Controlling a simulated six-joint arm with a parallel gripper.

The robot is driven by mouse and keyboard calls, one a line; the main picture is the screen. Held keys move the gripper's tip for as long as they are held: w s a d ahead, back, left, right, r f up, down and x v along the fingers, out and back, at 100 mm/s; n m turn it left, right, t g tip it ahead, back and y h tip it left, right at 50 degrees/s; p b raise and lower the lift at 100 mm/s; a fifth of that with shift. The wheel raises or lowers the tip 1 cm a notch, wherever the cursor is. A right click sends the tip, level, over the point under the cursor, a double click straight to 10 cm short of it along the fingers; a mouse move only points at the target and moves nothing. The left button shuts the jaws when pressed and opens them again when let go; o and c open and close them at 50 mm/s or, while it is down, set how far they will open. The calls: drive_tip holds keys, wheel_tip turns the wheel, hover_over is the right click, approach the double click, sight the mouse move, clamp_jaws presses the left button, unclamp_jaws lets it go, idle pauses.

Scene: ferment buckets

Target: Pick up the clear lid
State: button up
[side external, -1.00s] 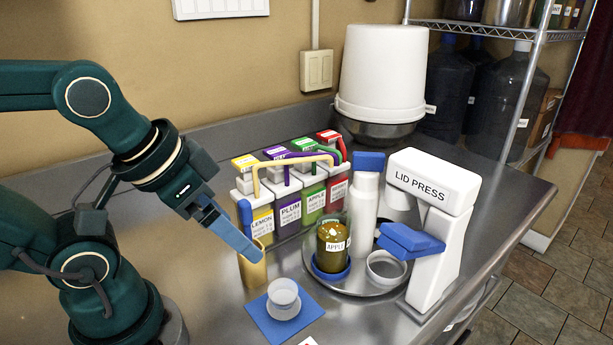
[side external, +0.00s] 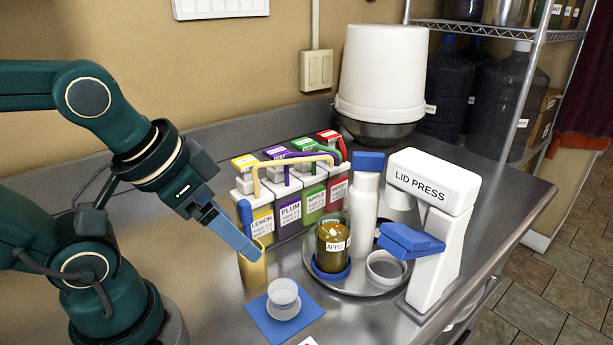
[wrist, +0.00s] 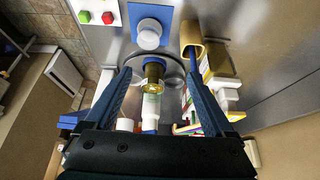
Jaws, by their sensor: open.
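A translucent, cup-shaped clear piece (side external: 283,291) with a pale flat rim sits on a blue square mat (side external: 262,325) at the front of the counter; I take it to be the clear lid. In the wrist view it shows at the top (wrist: 149,32), on the blue mat (wrist: 164,13). My gripper (side external: 236,236) is above the counter, behind and left of the mat, apart from the lid. In the wrist view its two blue fingers (wrist: 160,72) are spread wide with nothing held between them.
A tan holder (side external: 253,270) stands near my fingertips, with labelled dispensers (side external: 262,222) behind it. A round metal tray (side external: 352,289) carries an APPLE cup (side external: 332,246) and a white bottle (side external: 364,205). The white lid press (side external: 440,255) stands right. A white bucket (side external: 382,75) is behind.

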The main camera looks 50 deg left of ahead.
drive_tip(key=m+g, duration=0.5)
hover_over(283, 289)
wheel_tip(283, 289, down, 8)
drive_tip(key=shift+s+a, duration=0.1)
drive_tip(key=shift+f+g, duration=0.3)
drive_tip(key=shift+f, duration=2.6)
